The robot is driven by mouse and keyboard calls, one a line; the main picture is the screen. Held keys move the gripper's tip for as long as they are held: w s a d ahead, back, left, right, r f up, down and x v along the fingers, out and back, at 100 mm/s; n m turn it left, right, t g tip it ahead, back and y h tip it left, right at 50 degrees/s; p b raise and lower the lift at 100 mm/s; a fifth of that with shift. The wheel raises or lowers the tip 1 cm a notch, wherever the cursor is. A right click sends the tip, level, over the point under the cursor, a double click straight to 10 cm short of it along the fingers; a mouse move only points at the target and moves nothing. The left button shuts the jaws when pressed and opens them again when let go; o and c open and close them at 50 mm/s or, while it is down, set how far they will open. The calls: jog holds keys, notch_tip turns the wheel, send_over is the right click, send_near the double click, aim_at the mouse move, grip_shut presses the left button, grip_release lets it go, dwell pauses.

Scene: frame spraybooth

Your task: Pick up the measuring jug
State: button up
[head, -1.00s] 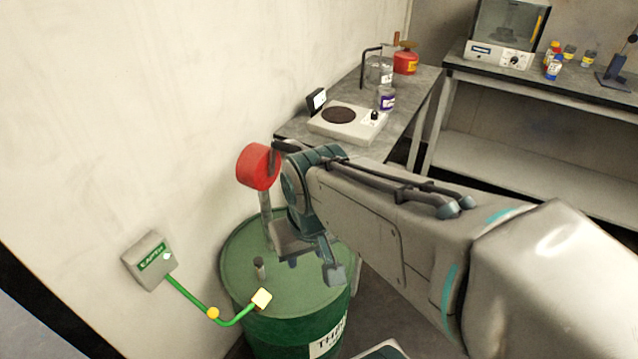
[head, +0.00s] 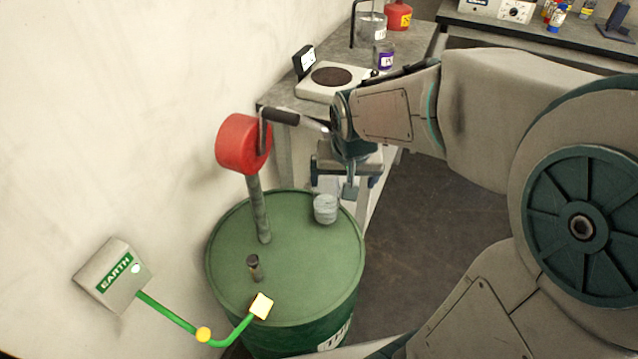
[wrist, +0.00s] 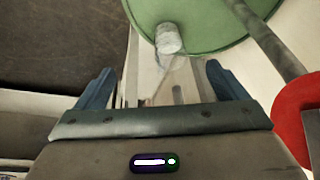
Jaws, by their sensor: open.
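A small clear, greyish jug-like cup, which looks like the measuring jug (head: 326,209), stands on the far right part of the green drum's lid (head: 290,265). My gripper (head: 346,182) hangs above and slightly right of the jug in the head view, its fingers pointing down. I cannot make out a handle on the jug.
A red hand pump (head: 243,145) with a crank rises from the drum, left of my gripper. A green earth cable (head: 165,312) runs from a wall box to a yellow clamp at the drum's edge. A bench with a hotplate (head: 333,80) stands behind.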

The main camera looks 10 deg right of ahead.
jog(key=b, duration=0.4)
send_near(326, 200)
jog(key=shift+m+t+h, duration=0.3)
jog(key=shift+m+t, duration=0.1)
jog(key=b+x, duration=0.3)
jog(key=x, duration=1.1)
jog(key=shift+w+a, duration=0.15)
jog(key=shift+w, duration=0.05)
jog(key=shift+r, duration=0.1)
jog(key=c, duration=1.2)
